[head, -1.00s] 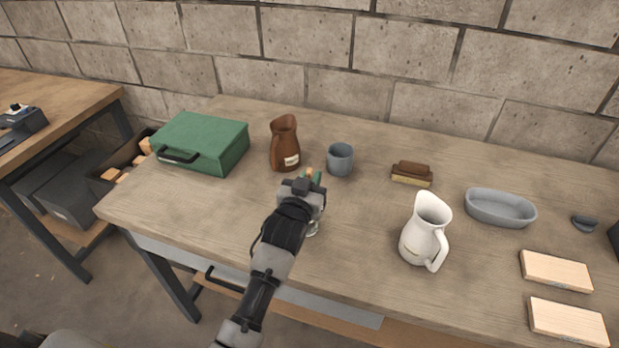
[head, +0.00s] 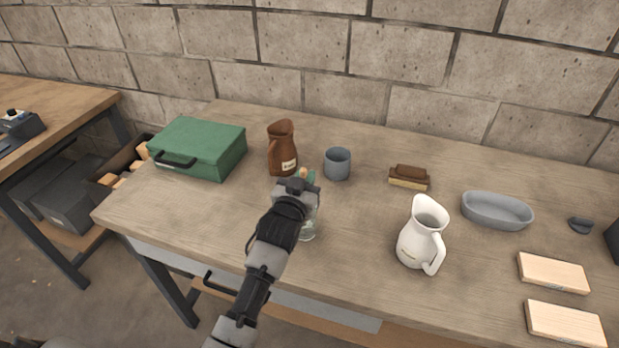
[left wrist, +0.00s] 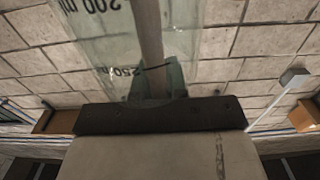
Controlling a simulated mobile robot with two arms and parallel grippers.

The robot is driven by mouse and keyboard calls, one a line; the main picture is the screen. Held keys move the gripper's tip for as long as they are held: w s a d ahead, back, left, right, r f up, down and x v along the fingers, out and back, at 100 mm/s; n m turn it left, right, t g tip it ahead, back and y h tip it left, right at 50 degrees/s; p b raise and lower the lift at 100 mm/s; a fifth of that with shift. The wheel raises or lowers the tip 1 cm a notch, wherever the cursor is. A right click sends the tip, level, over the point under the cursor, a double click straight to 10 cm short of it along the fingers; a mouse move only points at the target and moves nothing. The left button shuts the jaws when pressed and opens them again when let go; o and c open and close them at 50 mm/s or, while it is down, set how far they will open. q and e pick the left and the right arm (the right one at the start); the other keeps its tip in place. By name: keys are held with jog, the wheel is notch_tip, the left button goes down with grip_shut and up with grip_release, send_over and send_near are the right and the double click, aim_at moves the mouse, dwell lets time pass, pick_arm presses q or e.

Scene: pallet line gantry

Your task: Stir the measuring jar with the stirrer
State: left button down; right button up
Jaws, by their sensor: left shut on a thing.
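My left gripper (head: 306,182) is shut on the stirrer, a thin wooden rod whose light brown top end (head: 304,173) shows at the fingertips. In the left wrist view the stirrer (left wrist: 150,40) runs away from the jaws (left wrist: 155,90). The measuring jar (head: 309,229) is clear glass and stands on the bench below the gripper, largely hidden by it. In the left wrist view the jar (left wrist: 95,35) shows black ml marks around the rod. The rod appears to be inside the jar; its lower end is out of sight. My right gripper is not in view.
A white pitcher (head: 421,240) stands to the right.

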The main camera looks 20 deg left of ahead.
pick_arm(q)
jog(key=shift+a, duration=0.15)
jog(key=shift+s, duration=0.1)
jog(key=shift+s+p, duration=0.4)
jog(key=shift+s, duration=0.15)
jog(key=shift+w+d, duration=0.4)
